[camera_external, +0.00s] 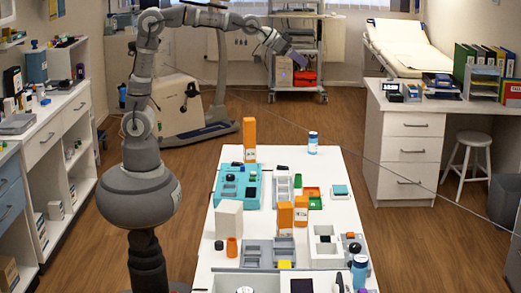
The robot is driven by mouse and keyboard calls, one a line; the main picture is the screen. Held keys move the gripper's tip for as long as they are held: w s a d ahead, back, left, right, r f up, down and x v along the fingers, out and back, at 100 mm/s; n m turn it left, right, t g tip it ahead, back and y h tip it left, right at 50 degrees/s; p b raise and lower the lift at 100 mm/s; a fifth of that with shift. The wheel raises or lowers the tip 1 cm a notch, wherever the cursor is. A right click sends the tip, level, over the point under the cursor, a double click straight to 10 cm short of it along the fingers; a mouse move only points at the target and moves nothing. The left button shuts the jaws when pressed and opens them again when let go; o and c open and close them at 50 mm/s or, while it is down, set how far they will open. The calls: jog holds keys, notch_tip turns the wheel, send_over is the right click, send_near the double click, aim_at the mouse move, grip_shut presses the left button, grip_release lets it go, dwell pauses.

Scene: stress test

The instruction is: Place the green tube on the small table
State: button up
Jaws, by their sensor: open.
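I cannot make out a green tube for certain in this view. Which surface is the small table is unclear. My gripper (301,60) is at the end of my outstretched arm, high up and beyond the white table's far edge, in front of the wheeled rack. It is open, and nothing shows between its fingers. It is well apart from everything on the white table.
The white table carries a teal box (238,190), a tall orange box (249,140), a beige block (229,219), grey trays and a blue-white bottle (312,143). A wheeled rack (297,95) stands behind. A desk (405,150) and stool (468,160) stand right. Floor between is free.

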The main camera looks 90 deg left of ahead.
jog(key=s+d+r+t, duration=0.1)
jog(key=s+d+r, duration=0.1)
jog(key=s+r, duration=0.3)
jog(key=s+d+r+m+t, duration=0.1)
jog(key=s+r, duration=0.4)
jog(key=r, duration=0.6)
jog(key=s+d+r+m+t+h, duration=0.1)
jog(key=s+d+r+t, duration=0.1)
jog(key=s+r, duration=0.3)
notch_tip(320, 180, up, 4)
jog(key=shift+s+d+f+t, duration=0.1)
jog(key=shift+s+d+t, duration=0.2)
jog(key=shift+d, duration=0.05)
